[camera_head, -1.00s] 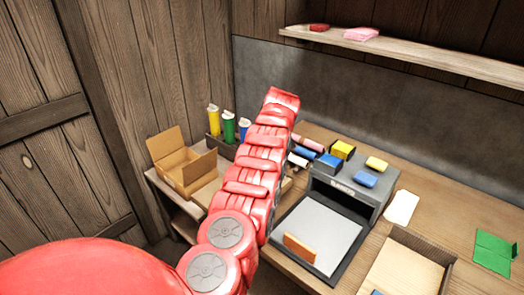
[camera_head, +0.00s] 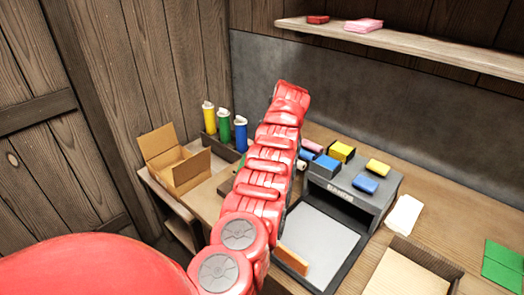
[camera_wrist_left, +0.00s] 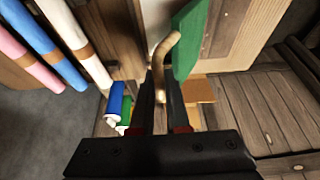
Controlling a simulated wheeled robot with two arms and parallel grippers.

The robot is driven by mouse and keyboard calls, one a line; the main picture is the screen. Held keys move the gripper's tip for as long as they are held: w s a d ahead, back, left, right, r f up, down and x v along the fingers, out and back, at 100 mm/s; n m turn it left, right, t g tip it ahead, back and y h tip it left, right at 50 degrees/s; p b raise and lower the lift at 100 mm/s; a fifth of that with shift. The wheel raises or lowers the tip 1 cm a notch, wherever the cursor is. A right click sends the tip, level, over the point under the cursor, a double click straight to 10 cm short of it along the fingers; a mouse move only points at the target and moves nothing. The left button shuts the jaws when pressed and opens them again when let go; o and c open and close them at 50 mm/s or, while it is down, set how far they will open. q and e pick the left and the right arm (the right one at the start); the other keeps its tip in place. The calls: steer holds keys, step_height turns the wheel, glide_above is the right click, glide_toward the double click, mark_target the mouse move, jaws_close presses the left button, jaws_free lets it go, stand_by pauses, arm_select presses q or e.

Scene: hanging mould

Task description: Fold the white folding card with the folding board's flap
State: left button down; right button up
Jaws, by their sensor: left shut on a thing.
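In the left wrist view, my left gripper (camera_wrist_left: 163,100) is shut on a tan, hooked handle (camera_wrist_left: 166,55). A dark green panel, apparently the folding board's flap (camera_wrist_left: 187,42), stands beside the handle and looks raised and tilted. In the head view, a small dark green piece (camera_head: 228,187) shows just left of my red left arm, which hides most of the board and my left gripper. I cannot clearly make out the white folding card. My right gripper is not in view.
An open cardboard box (camera_head: 178,163) and upright yellow, green and blue tubes (camera_head: 224,126) stand at the left. A grey press (camera_head: 352,190) with coloured blocks stands right of my arm. A white piece (camera_head: 404,215), a tray (camera_head: 412,272) and a green card (camera_head: 503,266) lie further right.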

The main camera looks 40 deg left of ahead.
arm_select(q)
steer(key=c, duration=0.9)
jaws_free()
steer(key=shift+s+f, duration=0.15)
steer(key=shift+f, duration=0.1)
steer(key=shift+d+r, duration=0.2)
steer(key=shift+r, duration=0.3)
steer(key=v, duration=0.9)
steer(key=shift+r+b, duration=0.2)
steer(key=shift+b, duration=0.15)
steer(key=p+v, duration=0.3)
steer(key=v, duration=0.4)
steer(key=shift+w+r, duration=0.25)
